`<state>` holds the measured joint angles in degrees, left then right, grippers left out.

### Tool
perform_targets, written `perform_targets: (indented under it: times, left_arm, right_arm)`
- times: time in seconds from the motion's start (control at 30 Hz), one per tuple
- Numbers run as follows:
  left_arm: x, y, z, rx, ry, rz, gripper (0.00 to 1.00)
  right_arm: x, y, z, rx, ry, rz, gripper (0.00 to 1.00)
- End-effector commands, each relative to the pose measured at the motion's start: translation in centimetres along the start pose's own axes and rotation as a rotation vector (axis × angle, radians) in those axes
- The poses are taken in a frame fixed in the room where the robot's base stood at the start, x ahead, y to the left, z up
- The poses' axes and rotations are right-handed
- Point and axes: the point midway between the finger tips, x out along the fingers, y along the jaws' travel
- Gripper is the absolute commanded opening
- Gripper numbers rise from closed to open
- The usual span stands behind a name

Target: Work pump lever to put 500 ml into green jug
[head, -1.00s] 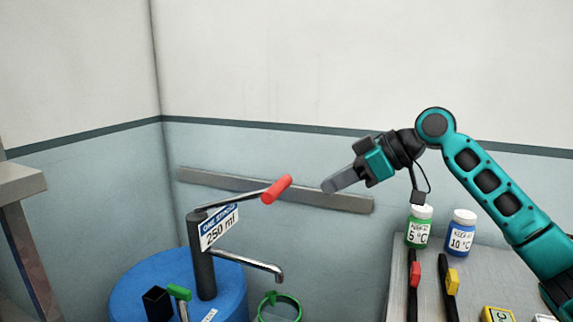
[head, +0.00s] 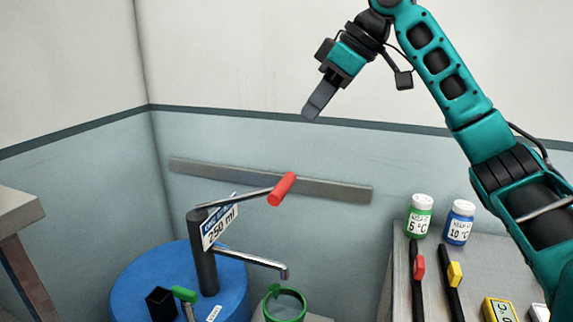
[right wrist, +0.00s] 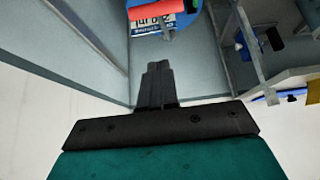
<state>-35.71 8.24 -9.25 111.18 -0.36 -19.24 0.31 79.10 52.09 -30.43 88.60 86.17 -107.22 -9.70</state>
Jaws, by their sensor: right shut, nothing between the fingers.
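The pump stands on a blue drum (head: 128,287). Its lever ends in a red handle (head: 282,189), raised up and to the right. A sign (head: 219,222) on the pump reads 250 ml, with "one stroke" above it. The spout (head: 262,262) points right, and its end is over the green jug (head: 285,304), whose round rim shows at the bottom. My right gripper (head: 313,112) is shut and empty, above the red handle and apart from it. In the right wrist view the red handle (right wrist: 157,19) lies beyond the fingertips. My left gripper is not in view.
At right a grey table holds a green-labelled bottle (head: 419,217), a blue-labelled bottle (head: 459,223), and tools with a red slider (head: 419,268) and a yellow slider (head: 455,274). A grey rail (head: 320,188) runs along the wall behind the lever. A black holder (head: 160,304) sits on the drum.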

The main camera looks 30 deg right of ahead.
Motion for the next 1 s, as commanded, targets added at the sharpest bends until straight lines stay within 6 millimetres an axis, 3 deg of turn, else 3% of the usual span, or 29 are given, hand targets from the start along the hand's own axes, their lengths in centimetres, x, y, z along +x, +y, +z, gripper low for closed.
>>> perform_targets:
  times: [0.23, 0.37, 0.8, 1.0]
  left_arm:
    - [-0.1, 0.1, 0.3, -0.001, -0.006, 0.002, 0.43]
    - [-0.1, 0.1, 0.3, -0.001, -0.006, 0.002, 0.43]
    - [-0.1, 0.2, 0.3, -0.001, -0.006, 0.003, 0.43]
    - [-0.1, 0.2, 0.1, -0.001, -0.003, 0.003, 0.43]
  right_arm:
    - [0.3, 0.0, 0.0, -0.001, 0.0, -0.002, 0.0]
    - [1.7, -0.1, 0.0, -0.001, -0.001, -0.003, 0.0]
    - [10.6, -0.1, 0.2, 0.0, -0.002, -0.003, 0.0]
    - [12.3, 0.0, 2.3, 0.0, -0.001, -0.002, 0.0]
